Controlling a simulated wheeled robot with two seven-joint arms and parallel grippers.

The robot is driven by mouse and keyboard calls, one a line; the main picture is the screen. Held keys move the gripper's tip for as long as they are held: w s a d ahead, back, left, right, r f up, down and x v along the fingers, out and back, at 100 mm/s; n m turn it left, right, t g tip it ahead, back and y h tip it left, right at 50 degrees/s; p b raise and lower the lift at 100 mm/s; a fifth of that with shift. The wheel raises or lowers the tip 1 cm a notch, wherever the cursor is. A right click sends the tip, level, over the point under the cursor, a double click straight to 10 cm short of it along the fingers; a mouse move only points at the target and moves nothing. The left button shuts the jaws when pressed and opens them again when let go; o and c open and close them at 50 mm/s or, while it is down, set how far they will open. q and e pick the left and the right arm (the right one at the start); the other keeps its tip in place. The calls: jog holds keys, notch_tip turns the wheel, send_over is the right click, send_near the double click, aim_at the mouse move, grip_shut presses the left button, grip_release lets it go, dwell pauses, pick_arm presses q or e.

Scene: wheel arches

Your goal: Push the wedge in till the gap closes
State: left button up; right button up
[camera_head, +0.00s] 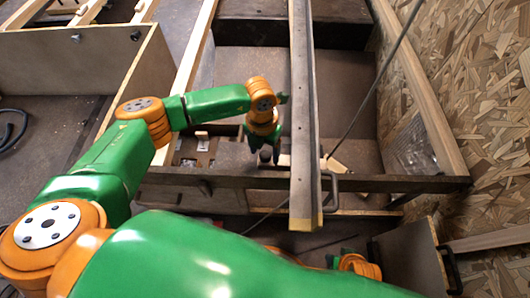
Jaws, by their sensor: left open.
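My left gripper (266,158) points down at the middle of the frame, just left of a long grey beam. Its dark fingers are apart. A pale wooden piece (285,160), which looks like the wedge, lies beside the fingertips and runs toward the beam. I cannot tell whether the fingers touch it. Another pale wooden end (336,166) shows right of the beam; whether it is the same piece is hidden. The gap cannot be made out. The fingers of my right gripper do not show; an orange joint of my arm is low in the frame.
The grey beam (301,120), with a yellowish near end, crosses above a dark frame rail (400,183). A thin rod (376,85) slants on the right. A chipboard wall (490,120) closes the right side. Brown floor (245,70) lies open behind my left wrist.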

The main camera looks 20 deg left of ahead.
pick_arm(q)
grip_shut()
dwell(1.4)
